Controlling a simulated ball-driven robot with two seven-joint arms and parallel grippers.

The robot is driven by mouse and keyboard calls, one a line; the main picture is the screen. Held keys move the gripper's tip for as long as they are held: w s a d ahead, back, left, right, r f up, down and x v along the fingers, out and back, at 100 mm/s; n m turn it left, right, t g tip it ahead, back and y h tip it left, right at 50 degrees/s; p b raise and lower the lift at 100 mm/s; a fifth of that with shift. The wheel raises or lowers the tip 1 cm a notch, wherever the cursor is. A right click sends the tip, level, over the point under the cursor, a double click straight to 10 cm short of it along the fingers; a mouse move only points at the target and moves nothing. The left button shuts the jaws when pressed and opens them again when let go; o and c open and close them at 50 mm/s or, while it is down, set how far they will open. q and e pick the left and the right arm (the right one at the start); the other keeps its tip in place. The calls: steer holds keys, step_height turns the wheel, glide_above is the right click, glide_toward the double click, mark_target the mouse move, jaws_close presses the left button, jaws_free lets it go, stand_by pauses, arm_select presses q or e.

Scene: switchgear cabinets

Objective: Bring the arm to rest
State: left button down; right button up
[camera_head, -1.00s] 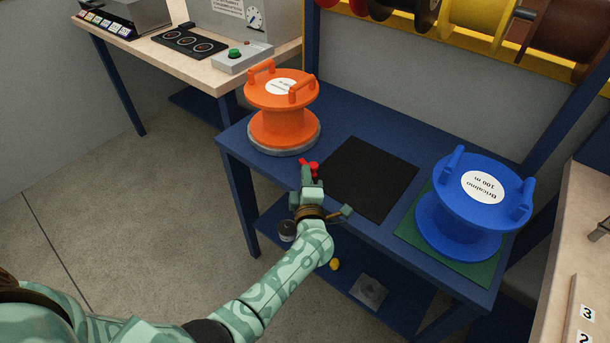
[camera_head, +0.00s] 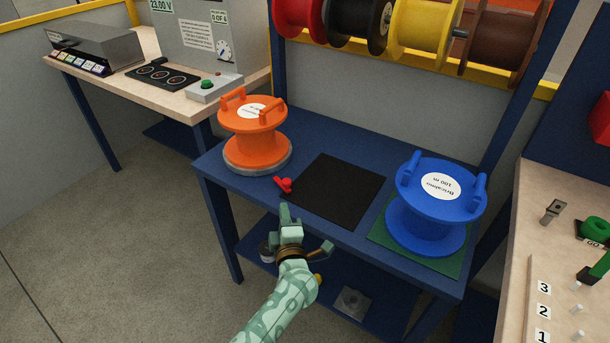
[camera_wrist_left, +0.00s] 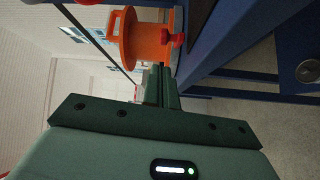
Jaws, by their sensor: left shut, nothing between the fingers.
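My left arm, in a green patterned sleeve, comes up from the bottom of the head view. Its gripper (camera_head: 286,215) is shut and empty, in front of the blue bench's front edge. In the left wrist view the shut fingers (camera_wrist_left: 162,80) point towards the orange spool (camera_wrist_left: 148,40) and a red part (camera_wrist_left: 178,39). In the head view the orange spool (camera_head: 253,135) stands on a grey disc at the bench's left, and the red part (camera_head: 284,184) lies on the bench beyond the fingertips, apart from them. My right gripper is not in view.
The blue bench (camera_head: 318,135) also carries a black mat (camera_head: 338,190) and a blue spool (camera_head: 432,205) on a green mat (camera_head: 455,265). Coloured reels (camera_head: 425,25) hang behind. A lower shelf (camera_head: 385,305) holds small items. A wooden table (camera_head: 530,230) stands at right. Open floor lies at left.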

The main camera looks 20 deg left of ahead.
arm_select(q)
steer(key=s+d+f+m+g+h, duration=0.1)
steer(key=s+d+m+g+h, duration=0.15)
steer(key=s+m+h, duration=0.7)
steer(key=s+d+f+m+g+h, duration=0.1)
steer(key=s+d+m+g+h, duration=0.3)
steer(key=m, duration=1)
steer(key=s+a+r+m+g+y, duration=0.2)
steer(key=s+a+m+g+y, duration=0.5)
steer(key=s+a, duration=0.95)
steer(key=s+d+f+n, duration=0.1)
steer(key=s+d+f, duration=0.2)
steer(key=f, duration=0.8)
steer(key=s+d+f+n, duration=0.1)
steer(key=s+d+f, duration=0.2)
steer(key=f, duration=0.9)
steer(key=s+f+n+g+h, duration=0.1)
steer(key=s+f, duration=0.7)
steer(key=s, duration=0.3)
steer(key=s+f+n+g+h, duration=0.1)
steer(key=s+f+n, duration=0.1)
steer(key=s+f, duration=0.5)
steer(key=s, duration=0.3)
steer(key=shift+s+f+g, duration=0.35)
steer(key=shift+f, duration=0.05)
